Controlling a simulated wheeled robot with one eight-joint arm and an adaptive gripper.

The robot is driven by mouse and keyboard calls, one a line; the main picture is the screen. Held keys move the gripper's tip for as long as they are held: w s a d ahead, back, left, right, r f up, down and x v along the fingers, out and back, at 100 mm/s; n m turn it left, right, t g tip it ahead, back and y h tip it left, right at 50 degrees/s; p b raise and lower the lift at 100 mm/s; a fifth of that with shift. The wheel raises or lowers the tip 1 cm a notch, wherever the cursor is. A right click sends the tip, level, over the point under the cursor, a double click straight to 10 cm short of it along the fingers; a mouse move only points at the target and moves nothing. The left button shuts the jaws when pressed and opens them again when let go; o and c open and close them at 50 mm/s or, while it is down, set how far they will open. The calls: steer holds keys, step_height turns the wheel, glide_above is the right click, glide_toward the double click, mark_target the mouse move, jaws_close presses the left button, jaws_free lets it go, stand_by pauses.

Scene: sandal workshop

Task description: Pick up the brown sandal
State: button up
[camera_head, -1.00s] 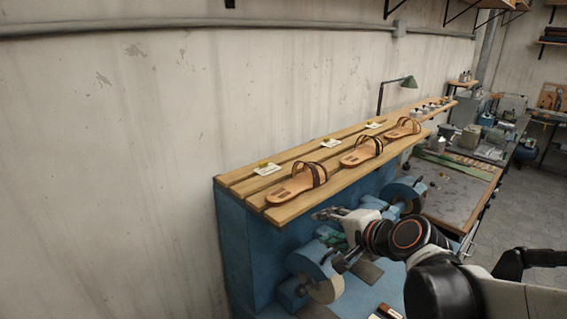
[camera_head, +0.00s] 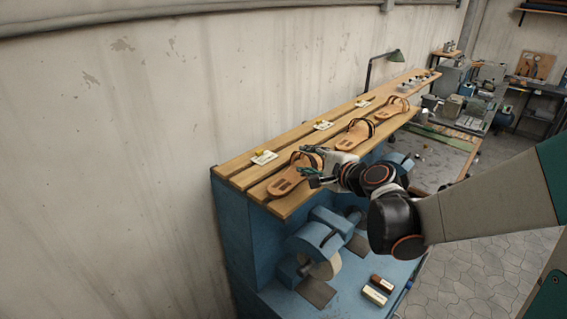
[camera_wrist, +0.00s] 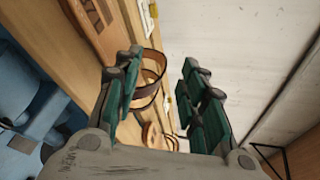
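Three tan-soled sandals lie in a row on a slatted wooden shelf (camera_head: 232,170). The nearest sandal (camera_head: 284,184) has brown straps, the middle sandal (camera_head: 350,139) has a black strap, and the far sandal (camera_head: 391,110) has thin darker straps. My gripper (camera_head: 308,172) is at the strap end of the nearest sandal and partly hides it. In the wrist view, my gripper (camera_wrist: 160,72) is open, with a brown strap loop (camera_wrist: 152,76) showing between its green-padded fingers. Contact cannot be told. The nearest sandal's sole (camera_wrist: 93,22) runs off the top left.
Small cards (camera_head: 264,157) lie along the shelf's wall side. A green lamp (camera_head: 394,56) stands behind the far end. Below the shelf is a blue grinding machine (camera_head: 318,240) with small blocks (camera_head: 375,295) on its base. The wall (camera_head: 110,150) rises close behind.

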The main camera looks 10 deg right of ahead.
mark_target(295, 153)
steer(key=shift+x, duration=1.25)
steer(key=x, duration=0.5)
steer(key=shift+w+d+b, duration=0.1)
steer(key=shift+d+b, duration=0.25)
steer(key=shift+d, duration=0.05)
steer(key=shift+w+a, duration=0.15)
steer(key=shift+w, duration=0.1)
jaws_close()
